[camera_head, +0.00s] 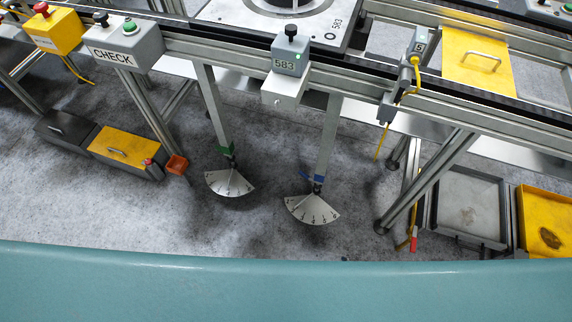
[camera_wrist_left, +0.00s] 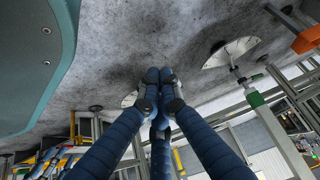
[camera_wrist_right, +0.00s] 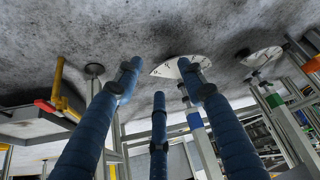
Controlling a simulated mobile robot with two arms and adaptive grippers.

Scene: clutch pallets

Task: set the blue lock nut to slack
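The blue lock nut (camera_head: 319,179) sits low on the right hanging bar, above a white fan-shaped scale (camera_head: 313,210); a small blue handle sticks out to its left. In the right wrist view the blue nut (camera_wrist_right: 195,120) shows behind a finger, with its scale (camera_wrist_right: 172,68) beyond. Its setting is too small to read. My right gripper (camera_wrist_right: 160,75) has its fingers spread, with nothing between them. My left gripper (camera_wrist_left: 159,76) has its fingertips together, with nothing seen in them; they partly cover a white scale behind. Neither gripper shows in the head view.
A second bar carries a green nut (camera_head: 227,151) and its own scale (camera_head: 230,183) to the left. A grey box marked 583 (camera_head: 290,55) is on the rail above. A yellow cable with a red tip (camera_head: 413,243) hangs right. Trays (camera_head: 470,208) lie at right.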

